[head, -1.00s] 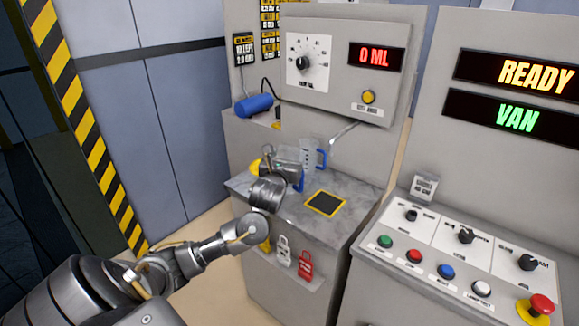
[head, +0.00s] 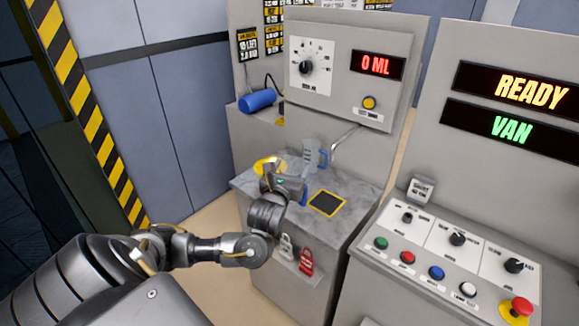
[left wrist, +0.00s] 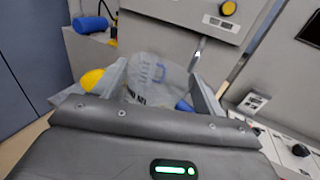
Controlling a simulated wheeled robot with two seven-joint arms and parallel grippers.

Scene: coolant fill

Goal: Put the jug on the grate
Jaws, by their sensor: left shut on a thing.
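My left gripper (head: 286,186) is shut on a clear jug with a blue handle (head: 303,197), above the grey counter to the left of the grate. The gripper hides most of this jug in the head view. In the left wrist view the clear jug (left wrist: 138,92) sits between the fingers, its blue handle on the right. The grate (head: 326,203) is a dark square with a yellow border, set in the counter and bare. A second clear jug (head: 309,154) with a blue handle stands farther back. My right gripper is not in view.
A thin metal spout (head: 345,139) juts from the machine above the counter's back. A yellow object (head: 268,164) lies behind my gripper. A blue cylinder (head: 258,101) rests on the ledge at left. A button console (head: 440,255) stands at right.

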